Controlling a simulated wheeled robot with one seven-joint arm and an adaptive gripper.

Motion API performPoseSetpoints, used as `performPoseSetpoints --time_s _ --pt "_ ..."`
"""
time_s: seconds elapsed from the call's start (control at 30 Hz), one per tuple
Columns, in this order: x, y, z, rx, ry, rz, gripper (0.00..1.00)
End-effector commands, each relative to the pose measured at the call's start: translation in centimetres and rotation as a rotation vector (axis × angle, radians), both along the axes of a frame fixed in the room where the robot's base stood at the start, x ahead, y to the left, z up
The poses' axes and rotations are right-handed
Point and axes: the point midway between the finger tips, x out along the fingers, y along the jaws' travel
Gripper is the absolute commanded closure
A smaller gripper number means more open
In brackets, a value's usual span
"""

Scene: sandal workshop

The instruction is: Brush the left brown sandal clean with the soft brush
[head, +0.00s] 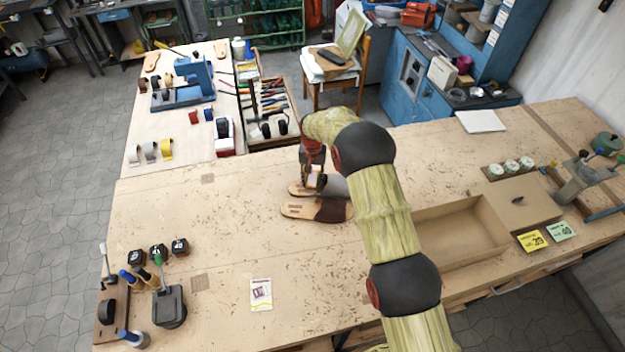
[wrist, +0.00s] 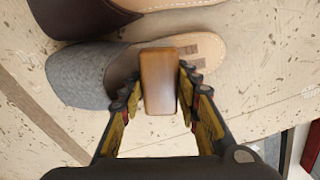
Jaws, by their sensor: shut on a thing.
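My gripper (head: 313,182) is shut on the soft brush, whose wooden block (wrist: 158,80) shows between the fingers in the wrist view. The brush overlaps the insole of the grey-strapped sandal (wrist: 88,76); I cannot tell whether its bristles touch. That sandal's tan sole (head: 297,188) shows partly behind my gripper in the head view. The brown sandal (head: 303,210), with a dark brown strap (wrist: 82,14), lies beside it, nearer the head camera. The bristles are hidden.
An open wooden tray (head: 465,262) stands right of my arm on the bench. A printed card (head: 261,294) lies at the front. Bottles and a black stand (head: 169,307) are at the front left. The bench left of the sandals is clear.

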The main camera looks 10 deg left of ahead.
Motion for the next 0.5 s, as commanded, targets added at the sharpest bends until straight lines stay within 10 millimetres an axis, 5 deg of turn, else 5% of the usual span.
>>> performPoseSetpoints --time_s 0.5 --pt "-1.0 -0.2 0.0 -0.001 0.002 0.0 0.94"
